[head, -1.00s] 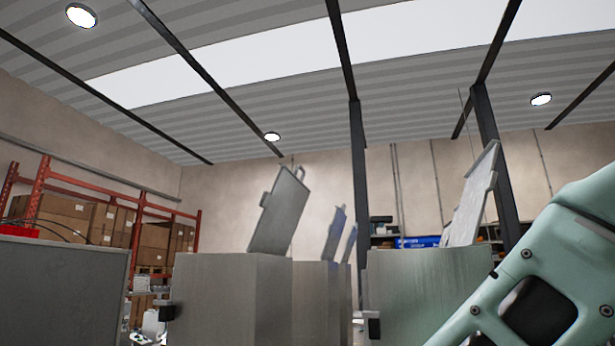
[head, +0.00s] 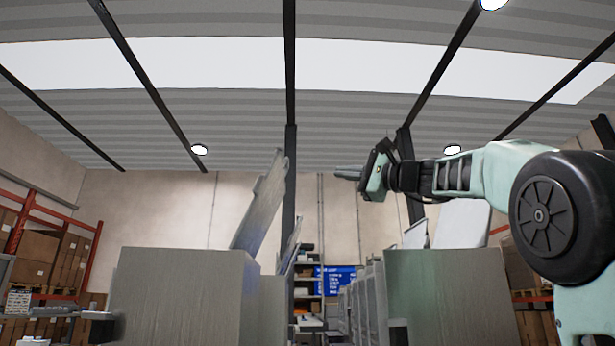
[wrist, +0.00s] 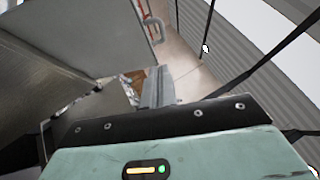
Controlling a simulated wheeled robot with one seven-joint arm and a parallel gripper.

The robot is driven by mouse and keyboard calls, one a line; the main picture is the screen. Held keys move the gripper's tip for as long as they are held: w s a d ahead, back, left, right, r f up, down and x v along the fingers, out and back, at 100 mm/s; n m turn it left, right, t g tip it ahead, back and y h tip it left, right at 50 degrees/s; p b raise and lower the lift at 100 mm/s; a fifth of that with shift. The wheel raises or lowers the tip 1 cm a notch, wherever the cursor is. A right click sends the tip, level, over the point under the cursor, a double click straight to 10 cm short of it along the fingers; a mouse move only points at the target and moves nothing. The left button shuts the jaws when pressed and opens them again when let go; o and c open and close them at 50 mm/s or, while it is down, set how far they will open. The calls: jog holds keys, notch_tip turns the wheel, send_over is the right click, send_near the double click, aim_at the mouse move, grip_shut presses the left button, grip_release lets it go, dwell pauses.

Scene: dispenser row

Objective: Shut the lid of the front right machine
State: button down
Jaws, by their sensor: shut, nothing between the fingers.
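The machine at front right (head: 455,300) is a grey box in the head view. A pale lid (head: 460,225) stands up and open above it, partly hidden by my arm. My gripper (head: 345,173) is shut and empty. It points left in the picture, above the gap between the rows, left of and higher than this lid. In the wrist view my fingers (wrist: 158,88) are together, and a grey panel (wrist: 95,35) with a handle (wrist: 153,30) is at upper left. I cannot tell which machine's lid that panel is. No contact with the fingers is clear.
The left machine (head: 185,297) has its own lid (head: 262,205) up, tilted right. Several more machines recede behind both, with a narrow gap between the rows. A blue screen (head: 338,280) and shelves are far back. Racks with cartons (head: 35,255) stand at left.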

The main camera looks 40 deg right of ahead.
jog(key=a+p+x, duration=0.1)
jog(key=p+x, duration=0.2)
jog(key=x, duration=0.3)
jog(key=s+a+p+x, duration=0.1)
jog(key=p+x, duration=0.2)
jog(key=x, duration=0.3)
jog(key=shift+a+r, duration=0.4)
jog(key=shift+w, duration=0.15)
jog(key=shift+r, duration=0.1)
